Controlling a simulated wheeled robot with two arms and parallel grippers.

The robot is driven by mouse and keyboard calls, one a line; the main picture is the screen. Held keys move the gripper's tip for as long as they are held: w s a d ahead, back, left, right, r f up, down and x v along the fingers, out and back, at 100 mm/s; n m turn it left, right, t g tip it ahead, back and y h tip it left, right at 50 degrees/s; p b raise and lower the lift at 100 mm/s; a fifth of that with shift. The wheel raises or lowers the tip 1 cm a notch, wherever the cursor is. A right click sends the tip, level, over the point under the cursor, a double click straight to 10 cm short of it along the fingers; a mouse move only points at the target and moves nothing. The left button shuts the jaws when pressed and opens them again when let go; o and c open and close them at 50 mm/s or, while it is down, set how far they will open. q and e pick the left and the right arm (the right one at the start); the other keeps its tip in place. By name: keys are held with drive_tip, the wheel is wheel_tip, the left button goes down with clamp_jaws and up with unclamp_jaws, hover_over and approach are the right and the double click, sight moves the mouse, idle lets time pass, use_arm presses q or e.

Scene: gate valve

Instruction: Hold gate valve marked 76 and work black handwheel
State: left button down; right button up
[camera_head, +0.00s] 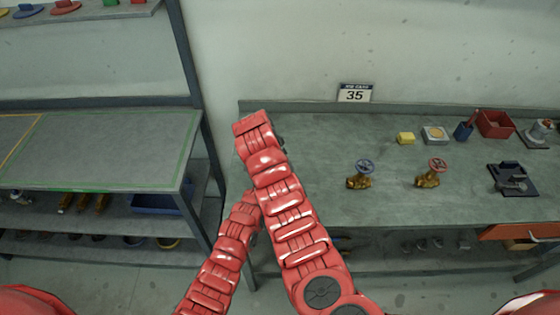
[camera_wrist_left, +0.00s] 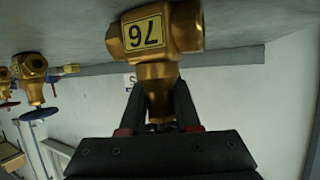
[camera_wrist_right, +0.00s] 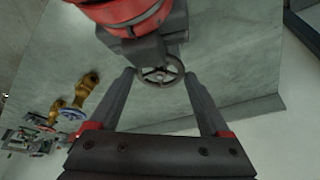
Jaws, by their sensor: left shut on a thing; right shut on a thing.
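The brass gate valve marked 76 (camera_wrist_left: 185,28) shows upside down in the left wrist view, its yellow plate facing the camera. My left gripper (camera_wrist_left: 158,98) is shut on its narrower brass neck. I cannot tell whether the valve touches the bench. In the right wrist view, the dark handwheel (camera_wrist_right: 160,71) lies between the fingertips of my right gripper (camera_wrist_right: 159,77), which is shut on its rim. My red left wrist is just beyond the wheel there. In the head view my arms cross over the bench's left end and hide the valve, handwheel and both grippers.
The grey bench (camera_head: 400,203) also bears brass valves with a blue wheel (camera_head: 365,167) and a red wheel (camera_head: 437,166), plus a black fixture (camera_head: 512,180). A red bin (camera_head: 495,123) and card 35 (camera_head: 354,93) are at the back. A shelf rack (camera_head: 100,150) stands left.

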idle(0.3)
drive_tip(key=o, duration=1.2)
drive_tip(key=shift+r, duration=0.1)
drive_tip(key=v, duration=1.2)
use_arm(q)
drive_tip(key=c, duration=0.5)
unclamp_jaws()
drive_tip(key=shift+c, duration=0.2)
